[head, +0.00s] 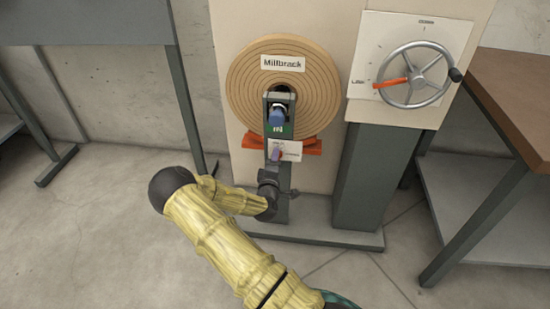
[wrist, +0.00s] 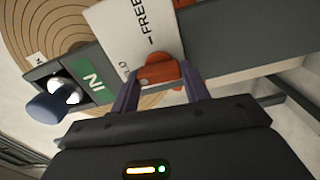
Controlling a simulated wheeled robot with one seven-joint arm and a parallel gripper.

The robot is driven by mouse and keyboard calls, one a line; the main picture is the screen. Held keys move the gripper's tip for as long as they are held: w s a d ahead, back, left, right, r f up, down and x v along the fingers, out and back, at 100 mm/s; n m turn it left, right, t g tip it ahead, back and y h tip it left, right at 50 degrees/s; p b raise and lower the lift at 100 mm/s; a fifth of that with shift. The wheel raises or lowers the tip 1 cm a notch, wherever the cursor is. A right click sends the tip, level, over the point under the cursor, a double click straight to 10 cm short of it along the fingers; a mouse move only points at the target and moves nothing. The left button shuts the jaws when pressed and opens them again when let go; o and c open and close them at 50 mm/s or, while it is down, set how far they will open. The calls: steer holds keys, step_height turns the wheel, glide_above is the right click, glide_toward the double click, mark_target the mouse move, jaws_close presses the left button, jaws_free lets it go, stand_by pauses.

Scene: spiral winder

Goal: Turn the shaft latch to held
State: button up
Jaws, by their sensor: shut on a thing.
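The shaft latch (wrist: 160,72) is an orange-red knob on a white plate (wrist: 132,30) on the dark upright post. My gripper (wrist: 160,92) is shut on the latch, one purple finger on each side of it. The plate reads FREE, with a second word partly covered near the knob. In the head view, my gripper (head: 275,156) is at the plate (head: 293,148) below the roll, and it hides the latch there. Which word the latch points at cannot be told.
A blue knob (head: 277,114) with a green IN label (head: 277,131) sits above the latch. The Millbrack roll (head: 245,85) is behind. A handwheel (head: 432,53) with an orange pointer is at right. Benches stand at left and right (head: 520,75).

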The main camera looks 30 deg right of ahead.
steer(key=shift+f+n, duration=0.1)
steer(key=shift+n, duration=0.4)
steer(key=o, duration=1)
steer(key=shift+s+a, duration=0.1)
steer(key=p+v, duration=0.4)
steer(key=v, duration=1.3)
steer(key=shift+s+a, duration=0.1)
